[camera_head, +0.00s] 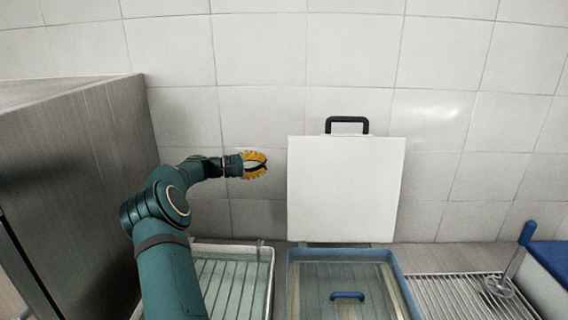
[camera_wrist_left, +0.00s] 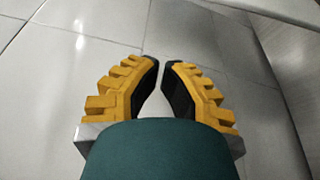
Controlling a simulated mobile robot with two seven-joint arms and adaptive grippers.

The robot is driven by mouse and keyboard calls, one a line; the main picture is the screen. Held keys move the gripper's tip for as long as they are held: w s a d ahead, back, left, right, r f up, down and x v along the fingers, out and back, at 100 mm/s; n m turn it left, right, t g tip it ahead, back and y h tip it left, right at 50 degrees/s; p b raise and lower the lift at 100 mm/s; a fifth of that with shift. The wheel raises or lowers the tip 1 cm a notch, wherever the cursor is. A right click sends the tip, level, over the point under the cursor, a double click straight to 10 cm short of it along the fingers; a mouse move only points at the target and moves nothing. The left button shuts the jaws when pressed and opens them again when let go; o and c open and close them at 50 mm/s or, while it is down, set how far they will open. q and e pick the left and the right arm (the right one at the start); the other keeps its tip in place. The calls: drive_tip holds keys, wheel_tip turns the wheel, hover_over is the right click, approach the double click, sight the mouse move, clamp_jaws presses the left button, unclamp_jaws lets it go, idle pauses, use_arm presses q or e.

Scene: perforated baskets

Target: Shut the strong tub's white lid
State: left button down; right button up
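The white lid (camera_head: 343,190) stands upright, raised at the back of a blue-rimmed tub (camera_head: 400,278), with a black handle (camera_head: 347,121) on its top edge. My right gripper is not in view.
A white-rimmed basket (camera_head: 222,248) stands left of the tub under my left arm. A wire rack (camera_head: 455,292) and a blue-topped box (camera_head: 550,254) are on the right. A tall metal panel (camera_head: 75,190) stands at left; a tiled wall (camera_head: 260,50) is behind.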

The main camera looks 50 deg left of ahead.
use_arm(q)
drive_tip(key=w+d+p, duration=0.1)
drive_tip(key=w+d, duration=0.4)
drive_tip(key=d, duration=0.1)
drive_tip(key=shift+w+d+r+p, duration=0.15)
drive_tip(key=shift+w+p, duration=0.15)
drive_tip(key=shift+w, duration=0.05)
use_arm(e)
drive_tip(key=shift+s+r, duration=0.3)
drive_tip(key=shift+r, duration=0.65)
